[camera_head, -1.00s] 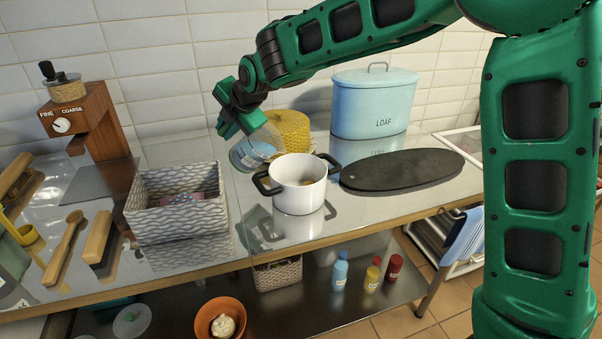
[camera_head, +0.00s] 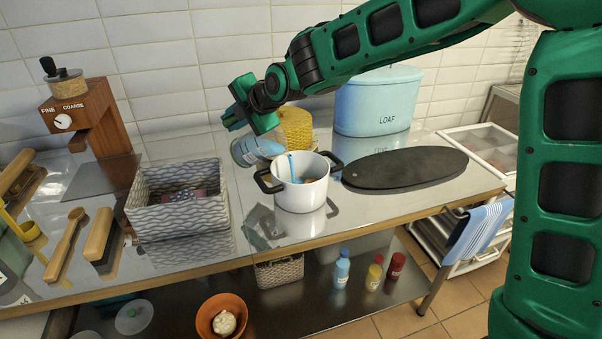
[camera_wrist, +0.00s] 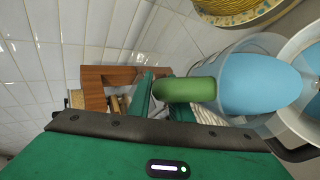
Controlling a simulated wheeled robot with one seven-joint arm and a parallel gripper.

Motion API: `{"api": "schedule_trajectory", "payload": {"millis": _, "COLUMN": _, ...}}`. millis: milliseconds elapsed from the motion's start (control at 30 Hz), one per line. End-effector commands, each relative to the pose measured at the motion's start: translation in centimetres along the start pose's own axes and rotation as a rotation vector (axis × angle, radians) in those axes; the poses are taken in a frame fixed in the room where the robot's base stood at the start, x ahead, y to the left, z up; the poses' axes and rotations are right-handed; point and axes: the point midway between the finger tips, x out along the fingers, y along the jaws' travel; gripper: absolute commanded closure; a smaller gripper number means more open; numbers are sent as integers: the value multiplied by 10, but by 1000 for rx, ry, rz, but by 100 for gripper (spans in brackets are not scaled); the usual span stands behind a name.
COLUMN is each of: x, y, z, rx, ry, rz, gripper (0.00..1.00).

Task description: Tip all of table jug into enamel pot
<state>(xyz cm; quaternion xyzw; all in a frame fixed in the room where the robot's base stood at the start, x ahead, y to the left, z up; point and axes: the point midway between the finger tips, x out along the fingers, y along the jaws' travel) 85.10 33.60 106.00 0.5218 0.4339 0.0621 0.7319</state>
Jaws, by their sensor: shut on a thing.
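The table jug (camera_head: 256,149) is clear with a green handle (camera_wrist: 186,90) and holds blue liquid. It is tilted steeply, its mouth over the left rim of the enamel pot (camera_head: 300,193). A thin blue stream falls from it into the pot, which is white with dark side handles. My gripper (camera_head: 246,117) is shut on the jug's handle, above and left of the pot. In the wrist view the blue liquid (camera_wrist: 258,84) reaches the jug's lip, and part of the pot (camera_wrist: 296,116) shows at the right edge. The pot's floor is mostly hidden.
A patterned basket (camera_head: 180,212) stands left of the pot. A dark oval board (camera_head: 405,169) lies to its right. A yellow woven thing (camera_head: 296,126) and a blue loaf bin (camera_head: 376,103) stand behind. The counter's front edge is close below the pot.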

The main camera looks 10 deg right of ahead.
Motion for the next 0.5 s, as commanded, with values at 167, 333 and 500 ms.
{"api": "schedule_trajectory", "payload": {"millis": 167, "x": -1, "y": 2, "z": -2, "rx": 2, "ry": 3, "rz": 12, "gripper": 100}}
{"api": "schedule_trajectory", "payload": {"millis": 333, "x": -3, "y": 4, "z": -2, "rx": 7, "ry": 7, "rz": 25, "gripper": 100}}
{"api": "schedule_trajectory", "payload": {"millis": 500, "x": -4, "y": 5, "z": -4, "rx": 11, "ry": 12, "rz": 38, "gripper": 100}}
